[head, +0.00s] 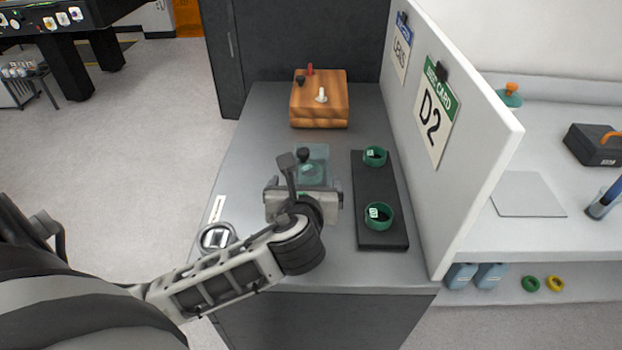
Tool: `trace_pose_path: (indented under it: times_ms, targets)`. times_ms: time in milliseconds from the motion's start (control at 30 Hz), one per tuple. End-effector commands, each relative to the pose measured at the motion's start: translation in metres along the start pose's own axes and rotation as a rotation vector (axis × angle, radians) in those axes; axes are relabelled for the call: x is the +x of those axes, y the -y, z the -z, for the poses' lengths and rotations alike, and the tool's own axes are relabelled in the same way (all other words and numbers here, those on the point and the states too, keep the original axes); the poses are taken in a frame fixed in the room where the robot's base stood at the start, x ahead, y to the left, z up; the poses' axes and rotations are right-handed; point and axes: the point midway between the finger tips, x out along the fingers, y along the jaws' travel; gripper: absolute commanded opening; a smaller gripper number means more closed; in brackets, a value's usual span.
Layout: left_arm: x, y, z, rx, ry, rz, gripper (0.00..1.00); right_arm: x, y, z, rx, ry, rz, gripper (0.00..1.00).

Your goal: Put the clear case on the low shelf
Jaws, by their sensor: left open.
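The clear case (319,154) is a see-through, teal-tinted box with a dark knob, standing on the grey bench left of the divider. My left gripper (302,186) is open at its near side and hides its lower part. I cannot tell whether the fingers touch it. The low shelf (592,293) is the pale ledge under the white bench at the right, beyond the divider. My right gripper is not in view.
A wooden block (319,112) with pegs stands behind. A black rack (380,243) with two green rings lies right of the gripper. The white divider (475,140) separates the benches. Blue bottles (489,276), a green ring (530,284) and a yellow ring (555,283) occupy the low shelf.

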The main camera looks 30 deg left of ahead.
Motion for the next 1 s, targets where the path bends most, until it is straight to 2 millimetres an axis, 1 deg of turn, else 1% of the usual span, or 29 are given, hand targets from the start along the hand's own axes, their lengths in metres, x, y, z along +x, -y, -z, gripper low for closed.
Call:
trace_pose_path:
  times_ms: [133,267,400,500,667,700,767,800,867,900,933,1000]
  targets:
    - [0.013,0.003,-0.004,-0.001,0.001,-0.002,0.93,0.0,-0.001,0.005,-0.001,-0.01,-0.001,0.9]
    - [0.033,0.008,-0.008,-0.003,0.001,-0.002,0.93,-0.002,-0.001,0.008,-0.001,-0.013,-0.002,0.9]
    - [0.049,0.007,-0.007,0.0,0.0,-0.002,0.93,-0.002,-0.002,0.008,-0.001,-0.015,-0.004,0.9]
    - [0.053,0.008,-0.006,-0.001,-0.001,0.0,0.93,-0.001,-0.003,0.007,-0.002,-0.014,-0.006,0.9]
    - [0.053,0.008,-0.006,-0.001,0.0,0.0,0.93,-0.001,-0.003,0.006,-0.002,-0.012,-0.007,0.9]
    - [0.053,0.008,-0.006,-0.001,0.0,0.0,0.87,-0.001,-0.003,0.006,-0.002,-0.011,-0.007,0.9]
    - [0.053,0.007,-0.006,-0.001,0.0,0.0,0.7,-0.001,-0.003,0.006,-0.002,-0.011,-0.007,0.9]
    - [0.053,0.007,-0.006,-0.001,0.0,0.0,0.59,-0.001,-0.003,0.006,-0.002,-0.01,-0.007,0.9]
    - [0.052,0.007,-0.006,-0.001,0.0,0.0,0.43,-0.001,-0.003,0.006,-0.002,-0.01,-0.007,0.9]
    - [0.052,0.007,-0.006,-0.001,0.0,0.0,0.32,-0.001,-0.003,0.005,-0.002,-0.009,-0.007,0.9]
    - [0.052,0.007,-0.006,-0.001,0.0,0.0,0.23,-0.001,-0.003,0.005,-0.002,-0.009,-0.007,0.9]
    - [0.052,0.007,-0.007,-0.001,0.002,0.0,0.23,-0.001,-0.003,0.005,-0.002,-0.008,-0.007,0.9]
